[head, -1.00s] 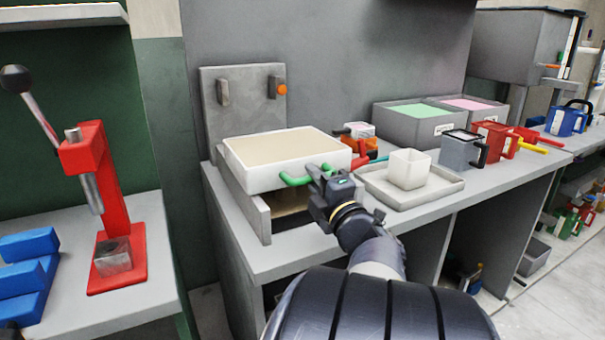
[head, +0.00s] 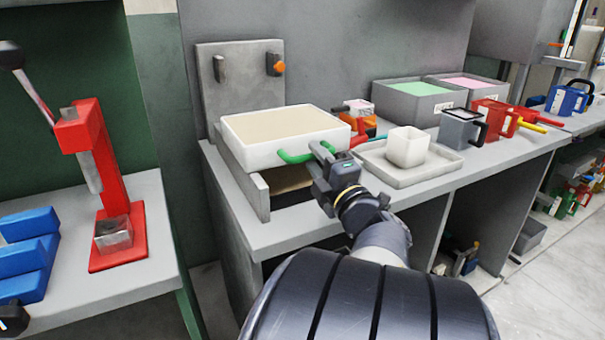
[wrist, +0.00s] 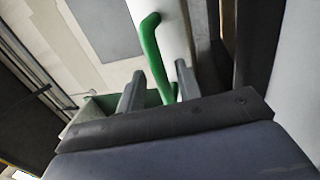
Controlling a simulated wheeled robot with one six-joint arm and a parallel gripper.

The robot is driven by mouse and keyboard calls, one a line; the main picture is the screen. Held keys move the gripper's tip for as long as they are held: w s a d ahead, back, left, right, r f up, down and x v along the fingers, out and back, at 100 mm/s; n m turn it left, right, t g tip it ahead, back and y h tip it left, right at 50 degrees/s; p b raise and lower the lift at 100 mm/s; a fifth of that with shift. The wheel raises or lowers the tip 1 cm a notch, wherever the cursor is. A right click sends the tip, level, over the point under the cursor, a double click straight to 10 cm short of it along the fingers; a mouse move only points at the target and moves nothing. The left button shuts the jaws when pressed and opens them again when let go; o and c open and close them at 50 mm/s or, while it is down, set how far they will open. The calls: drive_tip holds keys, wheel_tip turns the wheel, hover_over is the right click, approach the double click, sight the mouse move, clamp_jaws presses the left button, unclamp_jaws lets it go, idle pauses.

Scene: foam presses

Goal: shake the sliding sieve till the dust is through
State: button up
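The sliding sieve (head: 262,150) is a white square tray with a layer of tan dust (head: 285,131) in it. It sits on a grey frame (head: 259,196) on the bench, and a tan surface shows in the opening below it. Its green handle (head: 294,158) is on the front wall. My gripper (head: 321,152) is at the right end of this handle. In the wrist view, the two fingers of my gripper (wrist: 159,92) are apart, with the lower end of the green handle (wrist: 152,45) between them. A gap shows beside the handle, so the fingers do not look closed on it.
A grey tray (head: 399,175) with a white cup (head: 407,146) stands right of the sieve. Jugs (head: 462,128) and bins with green (head: 420,88) and pink contents are farther right. A grey backplate (head: 240,80) rises behind. A red press (head: 104,180) stands on the left bench.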

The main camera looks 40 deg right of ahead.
drive_tip(key=v, duration=0.9)
drive_tip(key=shift+p, duration=0.3)
drive_tip(key=shift+r, duration=0.1)
